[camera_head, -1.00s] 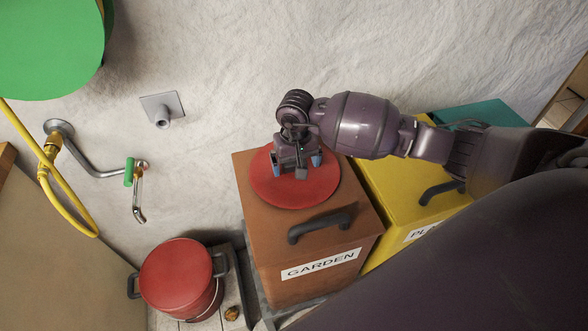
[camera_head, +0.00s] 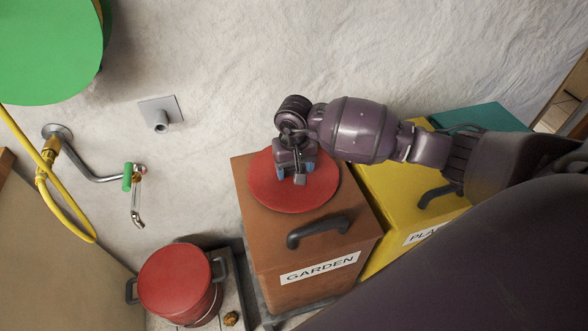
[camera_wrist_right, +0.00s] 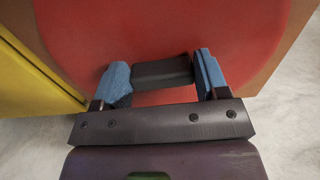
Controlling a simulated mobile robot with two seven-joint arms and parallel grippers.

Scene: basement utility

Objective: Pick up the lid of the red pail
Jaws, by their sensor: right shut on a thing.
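A round, flat red lid (camera_head: 318,190) lies on top of the brown bin labelled GARDEN. My right gripper (camera_head: 295,172) is over the lid, its blue-padded fingers pointing down. In the right wrist view the lid (camera_wrist_right: 160,30) fills most of the picture, and my right gripper (camera_wrist_right: 160,73) is shut on the lid's dark handle (camera_wrist_right: 163,73). I cannot see any gap between lid and bin. The red pail (camera_head: 180,280) with dark side handles stands at the lower left, its round top red. My left gripper is not in view.
The brown bin (camera_head: 265,240) has a dark handle (camera_head: 318,230) in front of the lid. A yellow bin (camera_head: 390,195) stands close on its right, a teal one (camera_head: 485,117) beyond. A wall tap (camera_head: 95,170) with yellow hose is at the left.

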